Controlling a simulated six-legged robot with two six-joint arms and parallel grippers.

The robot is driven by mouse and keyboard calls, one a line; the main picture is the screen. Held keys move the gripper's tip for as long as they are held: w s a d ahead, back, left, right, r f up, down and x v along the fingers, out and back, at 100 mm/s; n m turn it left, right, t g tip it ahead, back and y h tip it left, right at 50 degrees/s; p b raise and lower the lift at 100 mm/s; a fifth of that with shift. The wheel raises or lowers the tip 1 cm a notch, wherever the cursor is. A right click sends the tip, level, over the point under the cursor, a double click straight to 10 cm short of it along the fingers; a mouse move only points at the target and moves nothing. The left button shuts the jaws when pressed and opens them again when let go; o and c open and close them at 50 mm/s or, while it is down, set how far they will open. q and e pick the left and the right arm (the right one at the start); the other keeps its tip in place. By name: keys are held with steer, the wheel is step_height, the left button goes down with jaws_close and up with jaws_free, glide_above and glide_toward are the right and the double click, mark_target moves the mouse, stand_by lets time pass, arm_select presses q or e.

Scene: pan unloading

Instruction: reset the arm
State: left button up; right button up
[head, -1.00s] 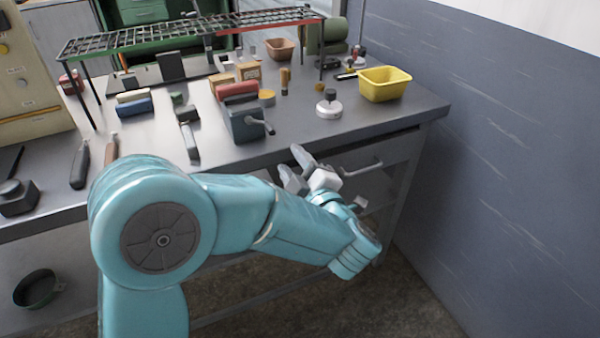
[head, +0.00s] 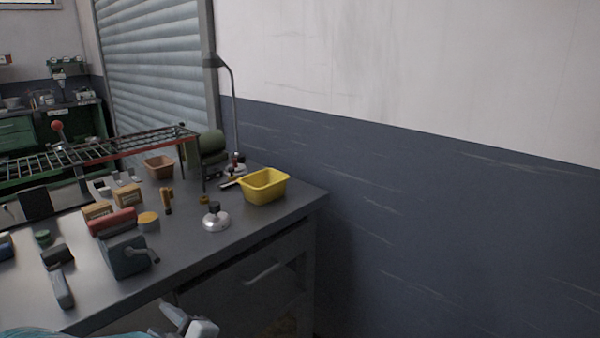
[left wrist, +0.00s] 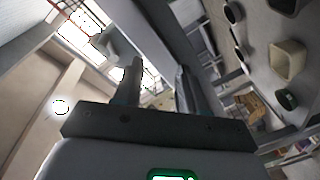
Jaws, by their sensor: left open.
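My left gripper (head: 188,322) shows at the bottom edge of the head view, in front of the workbench (head: 200,262) and below its top. Its pale fingers are apart with nothing seen between them. The left wrist view also shows this gripper (left wrist: 158,85), its two dark fingers spread and empty. Only a sliver of my teal left arm shows in the head view. My right gripper is in neither view. No pan can be made out in these frames.
On the bench stand a yellow bin (head: 264,187), a brown bin (head: 159,168), a vise (head: 124,256), a silver-based round object (head: 216,219) and a wire rack (head: 100,155). A lamp (head: 234,100) rises behind. A blue and white wall (head: 430,210) closes the right side.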

arm_select(q)
step_height(320, 180, down, 16)
steer(key=a+m+h, duration=0.3)
steer(key=m+h, duration=0.1)
steer(key=m, duration=0.2)
steer(key=s+d+f+m+g+h, duration=0.1)
steer(key=s+d+f+m+h, duration=0.15)
steer(key=f, duration=0.35)
steer(key=s+d+f+m+h, duration=0.2)
steer(key=f+h, duration=0.2)
steer(key=f, duration=0.2)
steer(key=s+d+f+m+g+h, duration=0.3)
steer(key=s+d+m+g+h, duration=0.1)
steer(key=s+d, duration=0.35)
steer(key=s+d+f+m+g+h, duration=0.35)
steer(key=s+d, duration=0.25)
steer(key=s, duration=0.3)
step_height(320, 180, up, 12)
steer(key=p, duration=1.2)
steer(key=shift+s+d+r+h+p, duration=0.2)
steer(key=shift+s+h+p, duration=0.1)
steer(key=shift+s+p, duration=0.1)
steer(key=shift+w+g, duration=0.15)
steer(key=shift+g, duration=0.1)
